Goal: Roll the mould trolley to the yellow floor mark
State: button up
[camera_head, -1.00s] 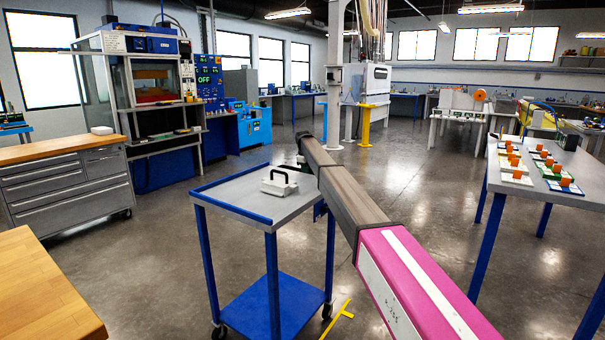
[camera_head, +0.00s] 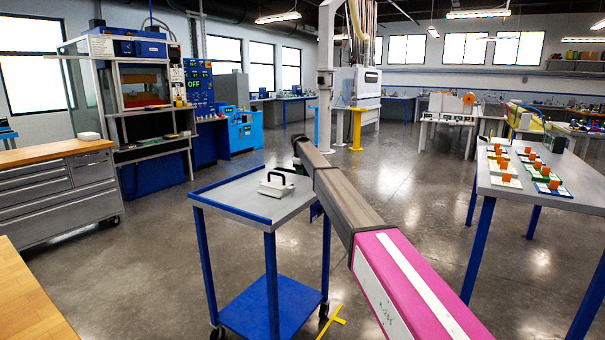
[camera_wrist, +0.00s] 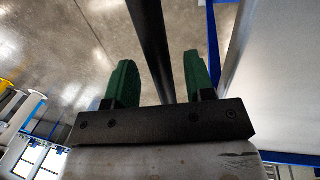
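The mould trolley (camera_head: 238,202) stands in the middle of the head view, with a grey top, blue rim, blue legs and a blue lower shelf. A white mould (camera_head: 276,188) with a dark handle sits on its top. The yellow floor mark (camera_head: 338,319) lies just right of the trolley's near right wheel, partly cut off by the frame.
A drawer cabinet (camera_head: 70,190) stands left and a wooden worktop (camera_head: 30,310) is at the near left. A table (camera_head: 535,192) with small orange-topped pieces stands right. Open floor (camera_head: 400,200) lies between the trolley and that table.

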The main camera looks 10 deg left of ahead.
dwell(0.3)
notch_tip(320, 180, up, 11)
jog(key=s, duration=0.2)
jog(key=shift+a+f, duration=0.2)
jog(key=shift+a, duration=0.2)
